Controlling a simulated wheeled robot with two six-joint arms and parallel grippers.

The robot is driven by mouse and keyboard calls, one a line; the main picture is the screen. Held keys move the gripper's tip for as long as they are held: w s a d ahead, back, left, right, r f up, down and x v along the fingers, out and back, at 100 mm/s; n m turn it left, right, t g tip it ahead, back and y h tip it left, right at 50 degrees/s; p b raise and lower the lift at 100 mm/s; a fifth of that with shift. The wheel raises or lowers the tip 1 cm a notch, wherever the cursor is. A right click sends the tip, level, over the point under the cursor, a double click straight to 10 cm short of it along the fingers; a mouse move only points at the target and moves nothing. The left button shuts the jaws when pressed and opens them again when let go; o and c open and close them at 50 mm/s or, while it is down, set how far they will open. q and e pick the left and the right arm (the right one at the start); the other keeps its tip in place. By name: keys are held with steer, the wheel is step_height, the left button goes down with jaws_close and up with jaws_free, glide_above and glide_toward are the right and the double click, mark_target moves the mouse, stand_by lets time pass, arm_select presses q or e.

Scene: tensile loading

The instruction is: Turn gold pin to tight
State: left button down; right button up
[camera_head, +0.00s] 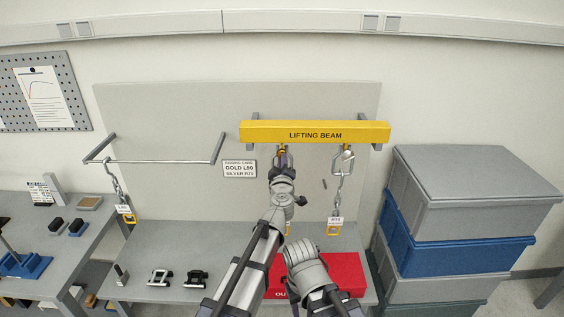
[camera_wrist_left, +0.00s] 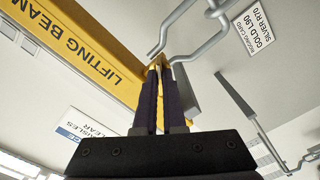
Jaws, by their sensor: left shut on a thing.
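The yellow lifting beam (camera_head: 315,132) is fixed on the back panel. My left gripper (camera_head: 281,158) is just below its left part, shut on the gold pin at the shackle there. In the left wrist view the dark fingers (camera_wrist_left: 159,72) close around a gold strip, the gold pin (camera_wrist_left: 160,100), right beside the beam. The metal shackle (camera_wrist_left: 190,50) shows behind the fingertips. Most of the pin is hidden, so I cannot tell how far it is screwed in. The rigging card (camera_head: 240,168) reads GOLD L90, SILVER R70. My right gripper cannot be made out.
A chain with tag (camera_head: 335,219) hangs from the right shackle (camera_head: 347,160). Another chain (camera_head: 112,180) hangs on the left rack. A red tray (camera_head: 345,272) and black-and-grey parts (camera_head: 160,277) are on the bench. Stacked crates (camera_head: 440,245) stand at right.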

arm_select(q)
steer(key=shift+s+f+m, duration=0.1)
steer(key=shift+m, duration=2)
steer(key=c, duration=1)
jaws_free()
